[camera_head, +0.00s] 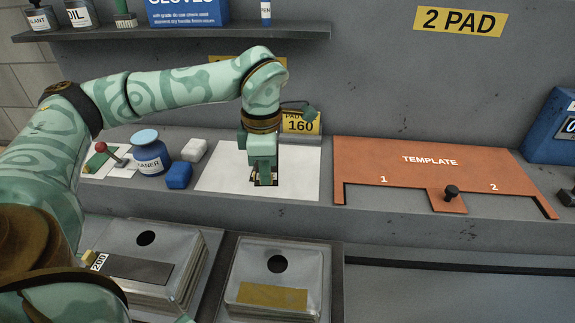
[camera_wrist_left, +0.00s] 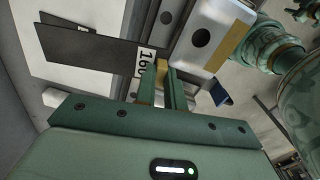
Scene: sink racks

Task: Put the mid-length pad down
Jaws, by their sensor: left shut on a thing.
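My left gripper (camera_head: 263,180) points down over a white sheet (camera_head: 218,178) on the ledge, in front of the yellow PAD 160 sign (camera_head: 301,122). In the left wrist view its fingers (camera_wrist_left: 165,95) are shut on the tan end of a dark flat pad (camera_wrist_left: 95,47) with a white 160 label. In the head view the gripper hides nearly all of this pad, and I cannot tell whether it touches the sheet. Another dark pad (camera_head: 138,270), labelled 200, lies on the left metal stack.
An orange template (camera_head: 430,170) with slots 1 and 2 and a black knob lies right of the sheet. A second metal stack (camera_head: 250,257) is below.

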